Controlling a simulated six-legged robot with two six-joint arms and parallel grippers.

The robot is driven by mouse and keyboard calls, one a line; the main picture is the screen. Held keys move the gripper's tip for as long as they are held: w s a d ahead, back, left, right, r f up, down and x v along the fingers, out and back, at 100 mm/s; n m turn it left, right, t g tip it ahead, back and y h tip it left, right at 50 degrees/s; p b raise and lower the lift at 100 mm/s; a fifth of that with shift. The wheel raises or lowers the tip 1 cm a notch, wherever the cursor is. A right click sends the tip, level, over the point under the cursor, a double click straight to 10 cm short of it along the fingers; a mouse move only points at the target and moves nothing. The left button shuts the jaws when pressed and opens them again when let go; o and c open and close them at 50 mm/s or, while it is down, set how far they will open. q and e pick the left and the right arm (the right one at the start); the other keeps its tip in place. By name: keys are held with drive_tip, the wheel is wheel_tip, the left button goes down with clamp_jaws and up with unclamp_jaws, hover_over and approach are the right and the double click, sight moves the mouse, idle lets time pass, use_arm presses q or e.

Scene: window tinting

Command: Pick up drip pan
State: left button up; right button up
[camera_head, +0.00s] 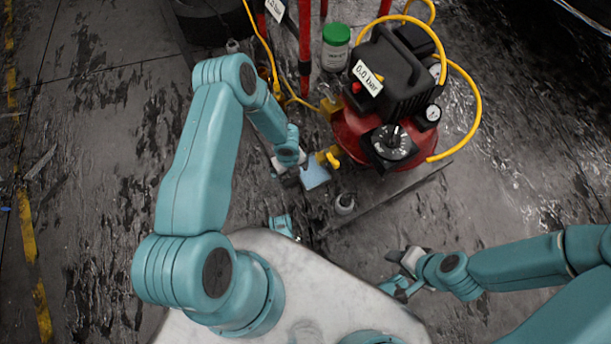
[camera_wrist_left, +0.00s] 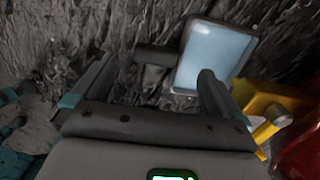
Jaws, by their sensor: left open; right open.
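The drip pan (camera_head: 315,175) looks like a small light-blue rectangular tray. It lies on the dark floor beside the compressor's yellow fitting. In the left wrist view the drip pan (camera_wrist_left: 213,55) shows a grey rim and a dark handle (camera_wrist_left: 158,54) pointing left. My left gripper (camera_head: 287,172) is just left of the pan, close to its handle side. In the left wrist view the left gripper (camera_wrist_left: 152,82) is open, with the handle ahead between its fingers and the right finger overlapping the pan's lower edge. My right gripper (camera_head: 398,272) is open and empty, lower right, away from the pan.
A red compressor (camera_head: 360,130) with a black motor, gauges, a yellow hose and a "0.0 bar" label stands right of the pan. A green-lidded jar (camera_head: 335,48) stands behind. Floor to the left is mostly clear.

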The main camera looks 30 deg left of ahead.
use_arm(q)
drive_tip(key=f+b, duration=0.1)
drive_tip(key=f, duration=0.2)
drive_tip(key=f+b, duration=0.1)
drive_tip(key=f, duration=0.1)
drive_tip(key=shift+s+d+f+b, duration=0.1)
drive_tip(key=shift+s+d+b, duration=0.05)
drive_tip(key=shift+s+b, duration=0.15)
drive_tip(key=shift+c, duration=0.3)
drive_tip(key=c, duration=1.1)
